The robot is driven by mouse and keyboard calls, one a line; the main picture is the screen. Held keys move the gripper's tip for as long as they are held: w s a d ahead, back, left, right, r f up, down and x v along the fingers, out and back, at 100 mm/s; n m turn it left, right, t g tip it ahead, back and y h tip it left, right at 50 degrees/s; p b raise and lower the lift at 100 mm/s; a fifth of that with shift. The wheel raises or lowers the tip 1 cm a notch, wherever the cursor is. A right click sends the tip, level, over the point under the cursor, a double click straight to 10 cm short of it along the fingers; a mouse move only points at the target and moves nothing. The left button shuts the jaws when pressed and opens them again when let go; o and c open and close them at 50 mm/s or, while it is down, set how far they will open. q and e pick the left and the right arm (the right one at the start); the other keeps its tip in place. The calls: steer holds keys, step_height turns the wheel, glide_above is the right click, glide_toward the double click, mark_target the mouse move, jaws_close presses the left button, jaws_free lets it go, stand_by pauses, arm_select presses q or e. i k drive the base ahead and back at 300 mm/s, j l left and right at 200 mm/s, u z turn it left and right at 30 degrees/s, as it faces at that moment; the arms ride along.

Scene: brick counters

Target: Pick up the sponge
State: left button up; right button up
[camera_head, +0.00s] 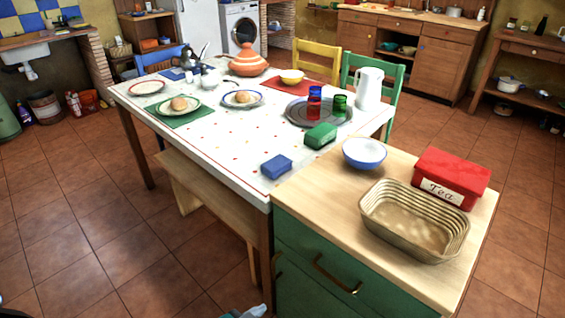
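Two small block-shaped things on the white table could be the sponge. A blue block (277,166) lies near the table's front right edge. A green block (320,135) lies farther back, just in front of a grey round tray. I cannot tell for sure which one is the sponge. Both lie flat and apart from each other.
The white table (215,140) holds plates, bowls, a striped tagine (248,63), a white pitcher (369,88) and a grey tray (296,117) with coloured glasses. The adjoining green cabinet bears a bowl (364,153), red tea tin (462,172) and basket (390,237). A bench (215,194) stands alongside.

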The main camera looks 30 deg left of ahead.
mark_target(275, 167)
steer(key=j+z, duration=0.1)
steer(key=z, duration=0.25)
steer(key=j+z, duration=0.1)
steer(key=z, duration=0.3)
steer(key=j+z, duration=0.1)
steer(key=z, duration=0.25)
steer(key=k+j+z, duration=0.15)
steer(key=j+z, duration=0.2)
steer(key=k+j+z, duration=0.15)
steer(key=j+z, duration=0.15)
steer(key=j, duration=0.15)
steer(key=k+j+z, duration=0.15)
steer(key=j, duration=0.25)
steer(key=k+j+z, duration=0.3)
steer(key=k+j, duration=0.65)
steer(key=j, duration=0.3)
steer(key=k+j, duration=0.15)
steer(key=j, duration=0.15)
steer(key=i, duration=0.15)
